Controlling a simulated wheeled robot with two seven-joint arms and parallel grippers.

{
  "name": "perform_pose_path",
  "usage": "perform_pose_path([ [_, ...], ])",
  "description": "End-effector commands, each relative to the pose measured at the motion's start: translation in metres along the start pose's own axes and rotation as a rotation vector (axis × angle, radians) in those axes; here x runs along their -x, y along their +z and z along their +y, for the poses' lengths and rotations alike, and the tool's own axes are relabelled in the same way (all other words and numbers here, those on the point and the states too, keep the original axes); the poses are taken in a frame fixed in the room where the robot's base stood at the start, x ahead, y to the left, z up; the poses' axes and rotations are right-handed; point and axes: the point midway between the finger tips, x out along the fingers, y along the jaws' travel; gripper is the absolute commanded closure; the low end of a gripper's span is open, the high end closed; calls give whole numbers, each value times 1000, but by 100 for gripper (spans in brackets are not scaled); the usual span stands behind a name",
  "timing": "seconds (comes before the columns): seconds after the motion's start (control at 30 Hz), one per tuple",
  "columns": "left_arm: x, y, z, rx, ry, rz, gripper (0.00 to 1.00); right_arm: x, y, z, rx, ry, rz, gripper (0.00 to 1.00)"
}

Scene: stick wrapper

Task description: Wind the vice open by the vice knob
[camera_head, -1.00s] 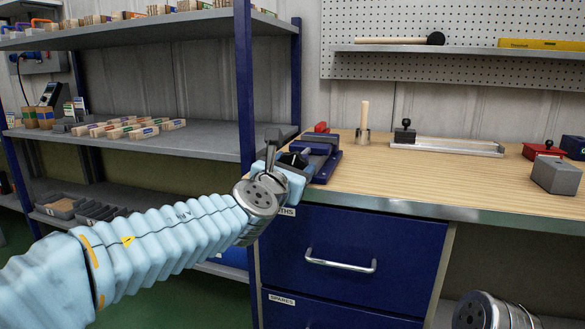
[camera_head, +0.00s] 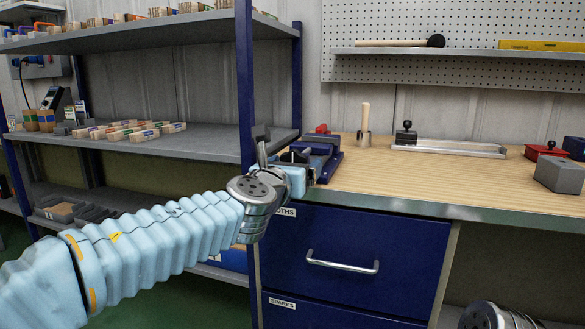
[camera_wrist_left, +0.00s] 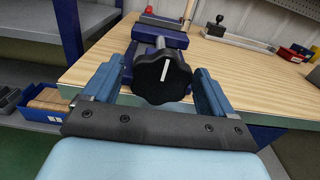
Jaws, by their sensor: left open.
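The blue vice (camera_head: 322,152) sits at the left front corner of the wooden workbench (camera_head: 430,177); it also shows in the left wrist view (camera_wrist_left: 165,36). The vice knob (camera_wrist_left: 162,77) is black and lobed with a white line, facing the left wrist camera. My left gripper (camera_wrist_left: 158,88) is open, with one blue finger on each side of the knob. I cannot tell whether the fingers touch it. In the head view the gripper (camera_head: 298,165) is at the bench's front edge and hides most of the knob. My right gripper is out of view; a grey arm part shows at the bottom right.
A blue shelf post (camera_head: 245,120) stands close left of my left wrist. A wooden peg in a holder (camera_head: 364,128) stands behind the vice. A metal rail with a black knob (camera_head: 450,147) lies further right. Blue drawers (camera_head: 350,250) are below the bench. The bench's middle is clear.

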Motion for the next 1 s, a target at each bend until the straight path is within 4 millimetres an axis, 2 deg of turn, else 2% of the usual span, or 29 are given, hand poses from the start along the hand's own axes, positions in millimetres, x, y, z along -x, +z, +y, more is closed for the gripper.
perform_pose_path([
  [0.17, 15, 1, 0, 2, -3, -2, 14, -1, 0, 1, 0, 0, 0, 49],
  [0.5, 96, 1, 0, 2, -1, -2, 14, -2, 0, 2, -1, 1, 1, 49],
  [0.63, 120, 1, 1, 2, 0, -1, 14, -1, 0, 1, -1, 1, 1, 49],
  [0.8, 136, -1, 0, 0, 0, 1, 14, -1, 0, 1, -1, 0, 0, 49],
  [1.0, 138, -1, 0, 0, 0, 1, 14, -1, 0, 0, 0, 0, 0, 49],
])
